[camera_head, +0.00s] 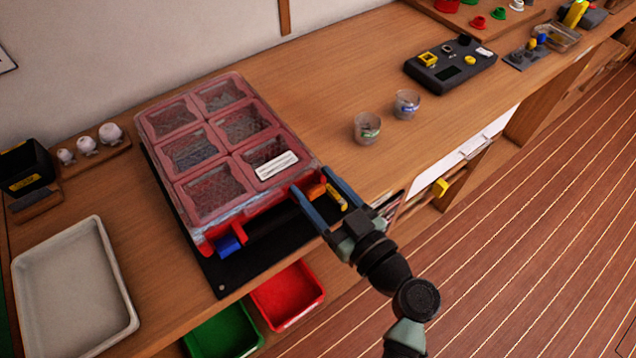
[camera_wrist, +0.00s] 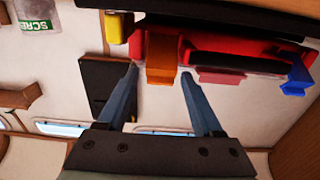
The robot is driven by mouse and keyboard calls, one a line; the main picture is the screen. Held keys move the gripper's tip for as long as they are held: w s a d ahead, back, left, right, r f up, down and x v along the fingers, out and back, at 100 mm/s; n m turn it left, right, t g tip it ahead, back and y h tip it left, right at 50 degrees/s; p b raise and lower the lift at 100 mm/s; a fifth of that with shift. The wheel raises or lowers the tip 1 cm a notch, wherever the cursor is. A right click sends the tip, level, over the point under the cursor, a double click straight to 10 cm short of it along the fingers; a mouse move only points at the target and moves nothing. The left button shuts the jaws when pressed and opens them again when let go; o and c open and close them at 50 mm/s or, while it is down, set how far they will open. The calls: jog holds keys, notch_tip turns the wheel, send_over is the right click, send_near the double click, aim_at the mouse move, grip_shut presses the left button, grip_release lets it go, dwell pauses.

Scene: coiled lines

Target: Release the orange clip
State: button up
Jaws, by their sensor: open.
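A red case (camera_head: 253,218) with a clear, compartmented lid (camera_head: 172,137) lies closed on a black mat (camera_head: 228,283). On its front edge are an orange clip (camera_head: 317,191) and a blue clip (camera_head: 229,245). My gripper (camera_head: 311,180) is open and empty at the orange clip's end of the case. In the wrist view, the orange clip (camera_wrist: 161,56) shows between and just beyond my spread fingertips (camera_wrist: 160,72); I cannot tell whether they touch. The blue clip (camera_wrist: 298,76) is far right there. The orange clip's latch state is unclear.
A yellow piece (camera_head: 336,198) sits close beside the orange clip. Two clear cups (camera_head: 367,128) stand on the bench to the right, with a dark box (camera_head: 450,66) behind. A grey tray (camera_head: 75,290) is at left. Red (camera_head: 288,296) and green (camera_head: 222,331) bins sit below the bench edge.

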grip_shut()
dwell(0.3)
jog(key=shift+f+b, duration=0.15)
jog(key=shift+b, duration=0.2)
jog(key=shift+d+f+b, duration=0.1)
jog(key=shift+f+b, duration=0.15)
jog(key=shift+b, duration=0.8)
jog(key=shift+s+f+t+b, duration=0.1)
jog(key=shift+t+b, duration=0.2)
jog(key=shift+b, duration=0.8)
jog(key=shift+y+b, duration=0.3)
jog(key=shift+b, duration=0.05)
jog(key=shift+s+r, duration=0.1)
jog(key=shift+r, duration=0.2)
